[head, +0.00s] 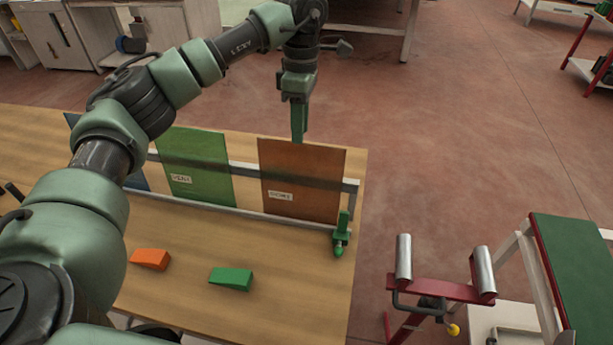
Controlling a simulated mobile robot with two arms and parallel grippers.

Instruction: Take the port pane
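A rack (246,170) on the wooden table holds upright panes. A brown pane (300,197) stands at its right end, a green pane (196,150) left of it, and a blue pane (137,181) is mostly hidden behind my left arm. The brown and green panes carry small white labels too small to read surely, so I cannot tell which is the port pane. My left gripper (299,138) points down at the top edge of the brown pane. Its fingers show edge-on, and contact is unclear. My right gripper is out of view.
An orange wedge (150,259) and a green wedge (231,278) lie on the table front. A red stand with metal rollers (404,262) and a green-topped bench (580,262) are at right, with open floor beyond.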

